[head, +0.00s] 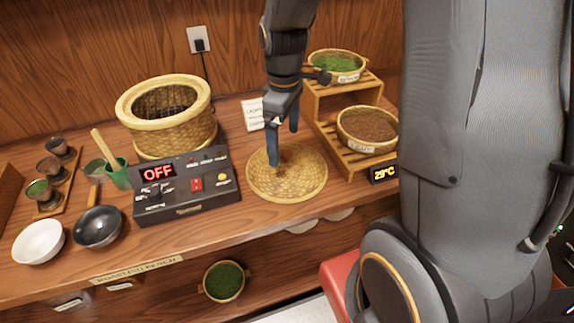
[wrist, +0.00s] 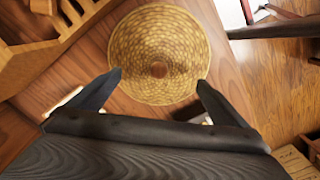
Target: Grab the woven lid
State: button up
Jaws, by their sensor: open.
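The woven lid (head: 262,184) is a round straw-coloured disc lying flat on the wooden bench, just right of the control box. It has a small brown knob at its middle, partly hidden by my gripper in the head view. My gripper (head: 283,148) points down over the lid with its blue fingers apart and nothing between them. In the wrist view the whole lid (wrist: 158,35) shows beyond the fingertips, its knob near the middle. My gripper (wrist: 157,82) is open there, its fingertips spread on either side below the knob. I cannot tell the exact height above the lid.
The control box (head: 187,207) reading OFF stands left of the lid, with the woven basket (head: 200,128) behind it. A wooden stepped rack (head: 343,160) with two bowls stands close on the right. The bench's front edge (head: 215,250) lies just before the lid.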

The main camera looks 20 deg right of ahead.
aim_at(287, 151)
jog(key=shift+s+d+f+p, duration=0.1)
jog(key=shift+f+p, duration=0.2)
jog(key=shift+f, duration=0.6)
jog(key=shift+w+d+f+p, duration=0.1)
jog(key=shift+f+p, duration=0.15)
jog(key=shift+f, duration=0.6)
jog(key=shift+s+d+f+p, duration=0.1)
jog(key=shift+f+p, duration=0.2)
jog(key=shift+f, duration=0.6)
jog(key=shift+c, duration=0.4)
